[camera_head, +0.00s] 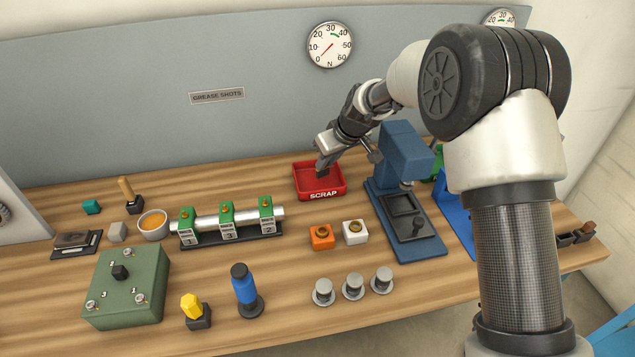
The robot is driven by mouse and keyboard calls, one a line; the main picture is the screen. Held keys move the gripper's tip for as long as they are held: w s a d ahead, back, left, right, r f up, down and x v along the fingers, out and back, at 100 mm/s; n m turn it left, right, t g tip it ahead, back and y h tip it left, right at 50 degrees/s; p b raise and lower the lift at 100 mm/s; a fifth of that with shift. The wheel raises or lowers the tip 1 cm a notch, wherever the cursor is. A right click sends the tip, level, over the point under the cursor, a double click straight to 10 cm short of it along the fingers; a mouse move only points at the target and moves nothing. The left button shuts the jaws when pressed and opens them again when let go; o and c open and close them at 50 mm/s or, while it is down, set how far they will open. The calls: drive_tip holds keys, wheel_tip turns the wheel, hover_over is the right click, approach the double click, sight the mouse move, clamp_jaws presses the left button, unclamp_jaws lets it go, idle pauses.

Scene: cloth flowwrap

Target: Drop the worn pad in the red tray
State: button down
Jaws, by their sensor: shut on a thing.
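The red tray (335,194), marked SCRAP, sits on the wooden bench near the back wall panel. My gripper (322,164) reaches down from the right over the tray, with its fingertips above the tray's inside. It is shut on a small dark piece, the worn pad (323,173), which shows only as a dark patch at the fingertips. The pad's lower edge appears within the tray's outline; I cannot tell whether it touches the tray floor.
A blue press (403,150) stands close on the tray's right. Orange (322,237) and white (355,232) blocks sit in front. A rail with green clamps (227,213) lies to the left. A green box (127,290) and several grey knobs (353,287) stand nearer the front.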

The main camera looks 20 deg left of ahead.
drive_tip(key=c, duration=1.6)
unclamp_jaws()
drive_tip(key=p+v, duration=0.1)
drive_tip(key=v, duration=1.6)
drive_tip(key=shift+d+r, duration=0.1)
drive_tip(key=shift+r, duration=0.05)
